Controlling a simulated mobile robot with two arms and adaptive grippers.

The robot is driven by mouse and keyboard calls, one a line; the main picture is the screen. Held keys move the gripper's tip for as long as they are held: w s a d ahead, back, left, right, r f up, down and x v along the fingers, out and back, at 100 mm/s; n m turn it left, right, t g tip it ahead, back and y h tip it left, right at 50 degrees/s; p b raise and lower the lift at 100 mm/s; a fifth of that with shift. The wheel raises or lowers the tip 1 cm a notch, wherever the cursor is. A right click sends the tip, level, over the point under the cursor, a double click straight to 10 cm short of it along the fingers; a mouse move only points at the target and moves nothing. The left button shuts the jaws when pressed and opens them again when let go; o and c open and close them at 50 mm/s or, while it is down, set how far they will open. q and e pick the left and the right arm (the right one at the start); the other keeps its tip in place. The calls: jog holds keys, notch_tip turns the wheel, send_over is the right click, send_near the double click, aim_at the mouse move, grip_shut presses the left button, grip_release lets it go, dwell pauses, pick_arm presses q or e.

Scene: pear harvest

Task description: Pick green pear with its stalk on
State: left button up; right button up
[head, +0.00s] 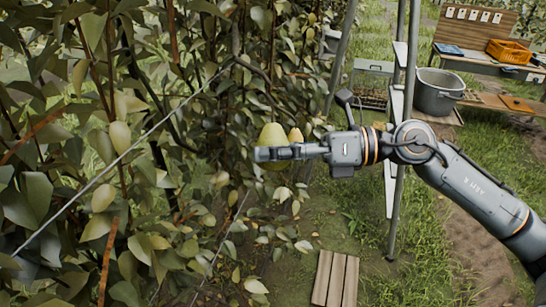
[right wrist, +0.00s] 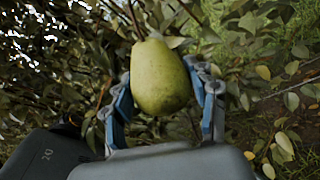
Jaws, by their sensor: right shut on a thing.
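A green pear (head: 271,134) is at the right edge of the leafy pear tree in the head view. My right gripper (head: 268,153) reaches it from the right and is shut on it. In the right wrist view the same pear (right wrist: 160,78) sits upright between the two blue fingers of my right gripper (right wrist: 165,95). A thin brown twig or stalk (right wrist: 134,20) shows at the pear's top; I cannot tell whether it is the stalk or a branch behind. My left gripper is not in view.
Another pear (head: 119,137) hangs among the leaves at left. A thin wire (head: 130,150) crosses the foliage. A metal ladder (head: 399,110) stands just behind my right arm.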

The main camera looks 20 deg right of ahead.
jog(key=s+a+n+t+b, duration=0.1)
jog(key=s+n+b, duration=0.5)
jog(key=b, duration=0.3)
jog(key=shift+a, duration=0.35)
